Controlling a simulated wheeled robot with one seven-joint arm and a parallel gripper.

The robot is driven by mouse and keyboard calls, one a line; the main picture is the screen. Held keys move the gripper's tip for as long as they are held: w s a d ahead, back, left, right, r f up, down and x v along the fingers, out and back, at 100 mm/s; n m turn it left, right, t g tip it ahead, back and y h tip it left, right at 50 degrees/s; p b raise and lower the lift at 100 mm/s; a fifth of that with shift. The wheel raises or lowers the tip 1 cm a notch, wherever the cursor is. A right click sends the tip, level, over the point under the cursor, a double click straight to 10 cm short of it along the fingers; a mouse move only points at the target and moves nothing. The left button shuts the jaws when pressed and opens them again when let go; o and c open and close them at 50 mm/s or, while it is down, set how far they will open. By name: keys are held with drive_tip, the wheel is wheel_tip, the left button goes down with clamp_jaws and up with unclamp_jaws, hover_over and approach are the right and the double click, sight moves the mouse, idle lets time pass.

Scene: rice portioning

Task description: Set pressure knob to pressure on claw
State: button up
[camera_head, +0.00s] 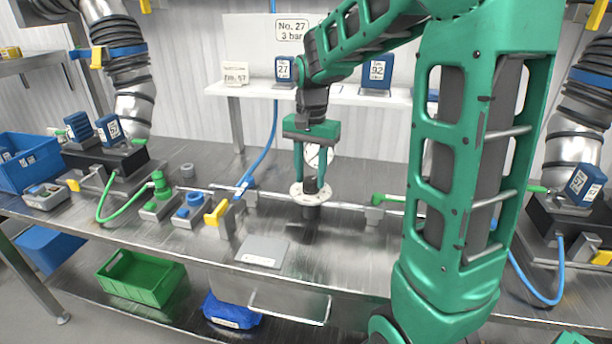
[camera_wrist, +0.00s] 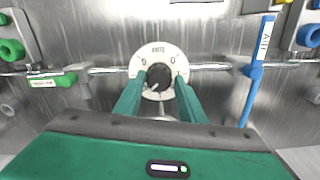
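The pressure knob (camera_head: 310,186) is black and sits on a round white dial plate (camera_head: 299,197) on the pipe along the bench. In the wrist view, the black knob (camera_wrist: 159,77) with a white pointer mark is in the middle of the dial (camera_wrist: 148,53), whose lettering is too small to read surely. My green gripper (camera_head: 311,178) points down over the dial. A round white gauge (camera_head: 319,156) shows partly behind the fingers.
A sign (camera_head: 292,30) reads "No. 27 3 bar". A blue hose (camera_head: 262,160) joins the pipe left of the dial, and a green-handled valve (camera_head: 380,199) is right of it. A yellow-handled valve (camera_head: 217,213) and a grey plate (camera_head: 263,251) lie nearer the front.

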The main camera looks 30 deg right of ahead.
sight(310, 179)
drive_tip(key=shift+o, duration=1.3)
wheel_tip(310, 179, up, 11)
drive_tip(key=shift+f, duration=0.15)
drive_tip(key=s+d+f+n, duration=0.1)
drive_tip(key=s+f, duration=0.3)
drive_tip(key=s, duration=0.4)
drive_tip(key=s+f+n, duration=0.2)
drive_tip(key=s+f, duration=0.2)
drive_tip(key=s, duration=0.5)
drive_tip(key=s+d+f+n, duration=0.1)
drive_tip(key=s+f, duration=0.3)
drive_tip(key=s, duration=0.5)
drive_tip(key=shift+s+d+f+n, duration=0.2)
drive_tip(key=shift+d+n, duration=0.15)
drive_tip(key=shift+n, duration=0.05)
